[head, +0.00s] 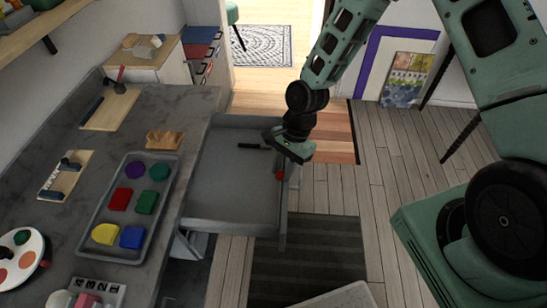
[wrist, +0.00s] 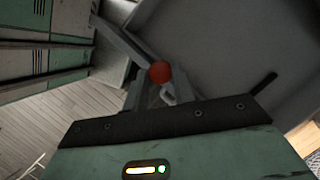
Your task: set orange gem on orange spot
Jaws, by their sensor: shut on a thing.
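My gripper (head: 281,172) hangs over the open drawer, near its front panel. It is shut on a small round red-orange gem (head: 279,176). In the wrist view the gem (wrist: 160,72) sits between the fingertips, with the drawer behind it. A round white palette (head: 40,243) lies on the counter at the far left, cut by the picture's edge. It carries a green round shape and several orange to reddish spots; one orange spot (head: 27,260) is near its right side. I cannot tell the spots' exact shades apart. The palette is far from my gripper.
The open drawer (head: 225,175) holds a dark thin bar (head: 253,146). A grey tray (head: 100,240) with several coloured blocks lies on the counter (head: 190,120), between drawer and palette. A small brown wooden piece (head: 164,140) stands behind the tray. Open floor lies right of the drawer.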

